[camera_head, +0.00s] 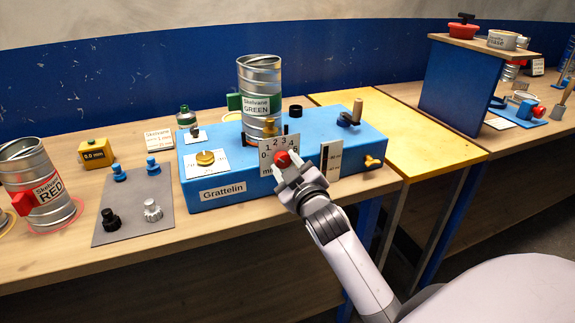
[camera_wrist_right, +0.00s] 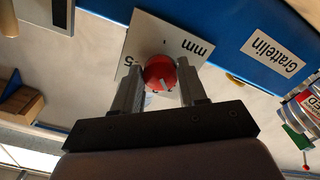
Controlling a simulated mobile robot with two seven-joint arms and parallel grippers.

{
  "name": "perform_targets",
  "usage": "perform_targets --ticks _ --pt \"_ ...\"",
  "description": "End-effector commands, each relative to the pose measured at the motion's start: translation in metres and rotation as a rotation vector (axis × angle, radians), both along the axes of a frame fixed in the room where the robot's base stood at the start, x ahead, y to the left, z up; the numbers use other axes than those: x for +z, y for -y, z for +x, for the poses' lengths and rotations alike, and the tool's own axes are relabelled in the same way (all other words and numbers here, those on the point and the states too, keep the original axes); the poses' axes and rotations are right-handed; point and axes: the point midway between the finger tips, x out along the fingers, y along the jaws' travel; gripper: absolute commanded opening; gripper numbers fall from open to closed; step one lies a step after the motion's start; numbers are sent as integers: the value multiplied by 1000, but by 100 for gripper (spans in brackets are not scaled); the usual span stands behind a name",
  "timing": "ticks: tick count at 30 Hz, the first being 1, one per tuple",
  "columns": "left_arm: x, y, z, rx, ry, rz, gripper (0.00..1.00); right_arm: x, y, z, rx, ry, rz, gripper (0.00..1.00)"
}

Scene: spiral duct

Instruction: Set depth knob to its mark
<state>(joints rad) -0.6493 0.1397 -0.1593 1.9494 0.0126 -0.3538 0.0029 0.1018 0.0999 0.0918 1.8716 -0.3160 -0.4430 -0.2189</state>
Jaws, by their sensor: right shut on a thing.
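The depth knob is a red round knob (camera_head: 282,158) on a white dial plate (camera_head: 267,146) marked with numbers and "mm", on the front of the blue Grattelin box (camera_head: 238,191). My right gripper (camera_head: 287,166) is shut on the red knob. In the right wrist view the red knob (camera_wrist_right: 160,73) sits between the two fingers, with a white pointer line on its face. The dial plate (camera_wrist_right: 140,35) shows upside down there, and the fingers cover part of its scale. I cannot read which number the pointer meets. My left gripper is not in view.
A metal can labelled GREEN (camera_head: 259,85) stands on the blue box. A brass knob (camera_head: 205,158) and a yellow handle (camera_head: 373,162) are also on the box. A grey mat (camera_head: 132,205) with several small knobs and a RED can (camera_head: 42,187) are at left.

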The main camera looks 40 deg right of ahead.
Motion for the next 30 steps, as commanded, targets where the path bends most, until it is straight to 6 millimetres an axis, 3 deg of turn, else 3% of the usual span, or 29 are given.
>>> perform_targets --ticks 13,14,15,16,25,30 --pt "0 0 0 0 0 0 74 -1 0 0 -1 0 8 11" --pt "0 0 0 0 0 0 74 -1 0 0 -1 0 8 51" --pt "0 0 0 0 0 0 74 -1 0 0 -1 0 8 64" --pt "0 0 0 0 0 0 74 -1 0 0 -1 1 8 67" --pt "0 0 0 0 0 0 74 -1 0 -1 -1 1 7 67" --pt "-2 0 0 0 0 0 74 -2 -3 -14 0 0 7 67"
